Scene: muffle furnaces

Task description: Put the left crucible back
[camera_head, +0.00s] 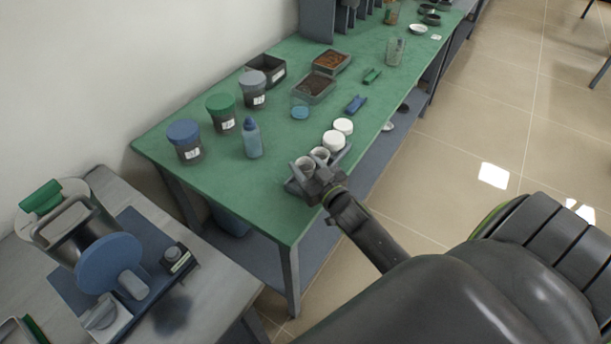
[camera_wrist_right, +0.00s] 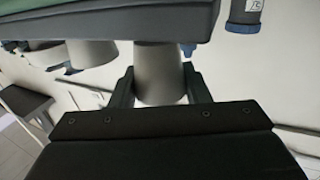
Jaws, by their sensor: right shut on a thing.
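My right gripper (camera_head: 318,174) is at the front edge of the green table (camera_head: 222,183), with its arm coming in from the lower right. Its fingers are shut on the left crucible (camera_head: 305,163), a small pale grey cup. In the right wrist view this crucible (camera_wrist_right: 159,78) sits between the two fingers (camera_wrist_right: 159,92). A second pale crucible (camera_head: 320,154) is right beside it. I cannot tell whether the held crucible touches the table. My left gripper is not in view.
Two white round pieces (camera_head: 333,140) (camera_head: 343,126) stand close behind the crucibles. A blue bottle (camera_head: 252,139) and lidded jars (camera_head: 185,143) are to the left. The table's near left part is clear.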

